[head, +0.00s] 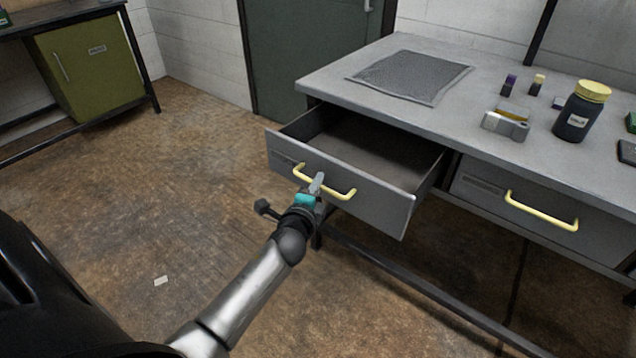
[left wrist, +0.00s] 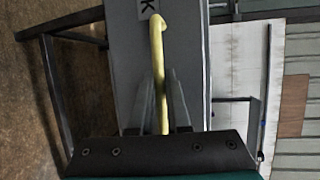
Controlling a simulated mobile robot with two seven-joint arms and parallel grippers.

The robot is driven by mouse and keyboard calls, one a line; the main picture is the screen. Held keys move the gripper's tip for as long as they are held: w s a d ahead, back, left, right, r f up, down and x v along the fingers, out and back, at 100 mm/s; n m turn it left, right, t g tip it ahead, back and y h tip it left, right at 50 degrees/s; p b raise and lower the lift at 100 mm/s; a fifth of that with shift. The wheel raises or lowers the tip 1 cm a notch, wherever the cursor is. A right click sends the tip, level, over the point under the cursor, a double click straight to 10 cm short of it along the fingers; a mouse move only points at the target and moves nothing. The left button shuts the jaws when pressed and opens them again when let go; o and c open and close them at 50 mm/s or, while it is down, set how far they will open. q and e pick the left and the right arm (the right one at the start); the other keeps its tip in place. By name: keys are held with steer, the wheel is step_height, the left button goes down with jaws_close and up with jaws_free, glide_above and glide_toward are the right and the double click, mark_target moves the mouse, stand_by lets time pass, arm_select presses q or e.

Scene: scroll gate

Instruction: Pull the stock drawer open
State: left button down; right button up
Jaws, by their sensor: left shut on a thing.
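The stock drawer (head: 372,193) is a grey drawer under the left part of the workbench. It stands well open, and its inside looks empty. Its yellow bar handle (head: 340,193) is on the front face. My left gripper (head: 318,183) is shut on this handle near its middle. In the left wrist view the yellow handle (left wrist: 157,60) runs between the two fingers of the gripper (left wrist: 163,105). Part of the drawer label is hidden in that view. My right gripper is not in view.
A second drawer with a yellow handle (head: 541,211) is shut at the right. On the workbench (head: 455,118) are a grey mat (head: 412,76), a dark jar with yellow lid (head: 580,112), small bottles and a metal box (head: 506,125). A green cabinet (head: 88,65) stands far left. The floor left of the drawer is mostly clear.

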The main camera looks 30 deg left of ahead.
arm_select(q)
steer(key=c, duration=0.9)
jaws_free()
steer(key=p+v, duration=0.2)
steer(key=v, duration=1.3)
steer(key=shift+s+d, duration=0.1)
steer(key=shift+d, duration=0.05)
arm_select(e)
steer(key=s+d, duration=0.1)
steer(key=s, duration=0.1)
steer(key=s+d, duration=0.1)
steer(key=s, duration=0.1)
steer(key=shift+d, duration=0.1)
